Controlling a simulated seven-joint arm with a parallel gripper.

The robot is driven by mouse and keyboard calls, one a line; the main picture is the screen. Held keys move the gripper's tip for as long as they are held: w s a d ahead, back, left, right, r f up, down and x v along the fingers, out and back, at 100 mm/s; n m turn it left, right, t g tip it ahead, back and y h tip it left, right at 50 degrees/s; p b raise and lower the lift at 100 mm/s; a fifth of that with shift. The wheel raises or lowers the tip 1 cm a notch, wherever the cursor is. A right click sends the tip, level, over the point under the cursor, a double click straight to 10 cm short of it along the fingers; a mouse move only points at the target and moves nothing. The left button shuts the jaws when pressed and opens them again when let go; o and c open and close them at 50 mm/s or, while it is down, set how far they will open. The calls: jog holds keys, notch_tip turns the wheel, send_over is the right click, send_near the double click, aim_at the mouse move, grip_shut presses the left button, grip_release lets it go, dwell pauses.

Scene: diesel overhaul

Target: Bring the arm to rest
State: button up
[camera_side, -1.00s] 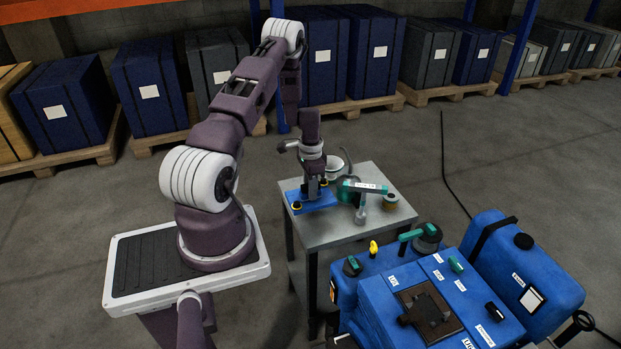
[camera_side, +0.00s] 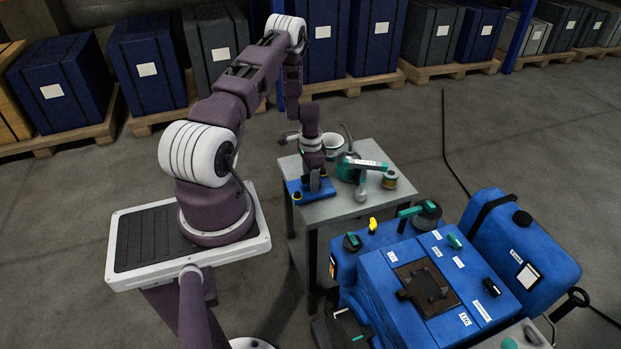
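My gripper (camera_side: 315,184) points down over a small blue tray (camera_side: 323,196) on the left part of a grey worktable (camera_side: 338,216). The gripper hides part of the tray. The fingers are small and dark here, so I cannot tell whether they are open or shut, whether they hold anything, or whether they touch the tray.
A blue engine (camera_side: 438,290) stands in front, to the right. Crates on pallets (camera_side: 370,82) line the back. Open floor lies between.

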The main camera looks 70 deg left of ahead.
notch_tip(320, 180, up, 7)
jog(key=shift+r, duration=0.1)
jog(key=w+d+r+t, duration=0.1)
jog(key=w+d+r, duration=0.1)
jog(key=d+r, duration=0.55)
jog(key=w+d+r+t, duration=0.1)
jog(key=w+d+r, duration=0.25)
jog(key=r, duration=0.65)
jog(key=w+d+r+t, duration=0.1)
jog(key=w+d+r, duration=0.1)
jog(key=d+r, duration=0.55)
jog(key=s+d+r+t, duration=0.1)
jog(key=s+d+r, duration=1.05)
jog(key=d, duration=0.25)
jog(key=s+d+r+t, duration=0.1)
jog(key=s+d, duration=0.2)
jog(key=s, duration=0.5)
jog(key=shift+s+d+t, duration=0.25)
jog(key=shift+s+t, duration=0.05)
